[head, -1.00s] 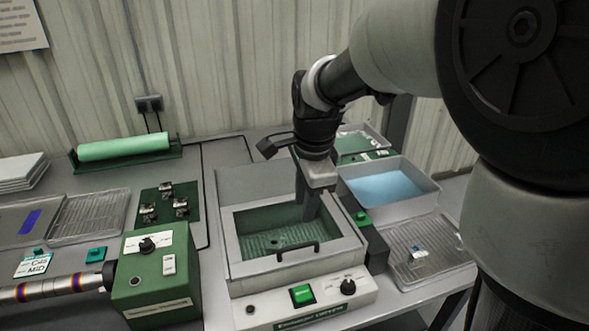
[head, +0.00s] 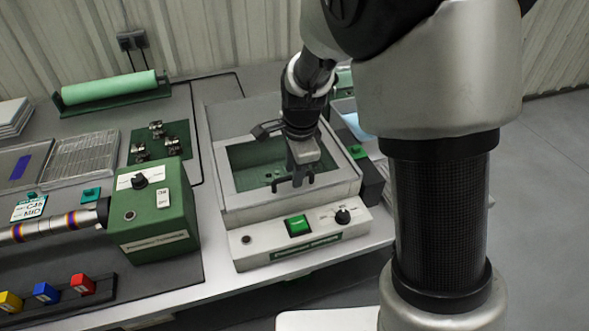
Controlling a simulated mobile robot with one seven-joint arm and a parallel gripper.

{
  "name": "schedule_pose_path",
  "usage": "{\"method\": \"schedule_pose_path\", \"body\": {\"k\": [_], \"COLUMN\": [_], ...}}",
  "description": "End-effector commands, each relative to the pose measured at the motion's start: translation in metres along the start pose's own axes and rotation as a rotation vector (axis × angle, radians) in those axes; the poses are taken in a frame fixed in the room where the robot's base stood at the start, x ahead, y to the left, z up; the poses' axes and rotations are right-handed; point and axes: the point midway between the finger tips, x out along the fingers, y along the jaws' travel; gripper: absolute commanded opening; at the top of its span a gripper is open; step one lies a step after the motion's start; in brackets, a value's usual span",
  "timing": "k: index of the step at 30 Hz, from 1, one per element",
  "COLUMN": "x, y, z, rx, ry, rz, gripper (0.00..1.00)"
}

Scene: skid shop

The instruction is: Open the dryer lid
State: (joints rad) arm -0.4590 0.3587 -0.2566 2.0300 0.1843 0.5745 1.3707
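The dryer (head: 238,213) is a pale grey box on the bench, with a green button and a dark knob on its front panel. Its lid (head: 226,184) lies flat and closed, a pale frame around a window with a green interior below. The lid's dark handle (head: 276,185) is at the front edge of the lid. My gripper (head: 296,177) points down over the front of the lid, its dark fingers at the handle. Fingers and handle overlap in the picture, so I cannot tell whether they grip it. My gripper hides part of the window.
A green control box (head: 150,218) with a knob stands left of the dryer. A green roll (head: 108,87) lies at the back left, near the wall. A wire tray (head: 80,158) and coloured blocks (head: 46,292) are further left. My arm hides much of the right side.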

Motion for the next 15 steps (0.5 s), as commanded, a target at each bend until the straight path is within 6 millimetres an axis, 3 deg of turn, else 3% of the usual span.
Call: {"method": "schedule_pose_path", "body": {"k": [4,9,15], "x": [-0.0002,-0.0003,-0.0004], "y": [0.0000,0.0000,0.0000], "z": [0.0000,0.0000,-0.0001], "rx": [0.000,0.000,0.001], "ry": [0.000,0.000,0.000], "rz": [0.000,0.000,0.000], "gripper": [0.29,0.01,0.00]}}
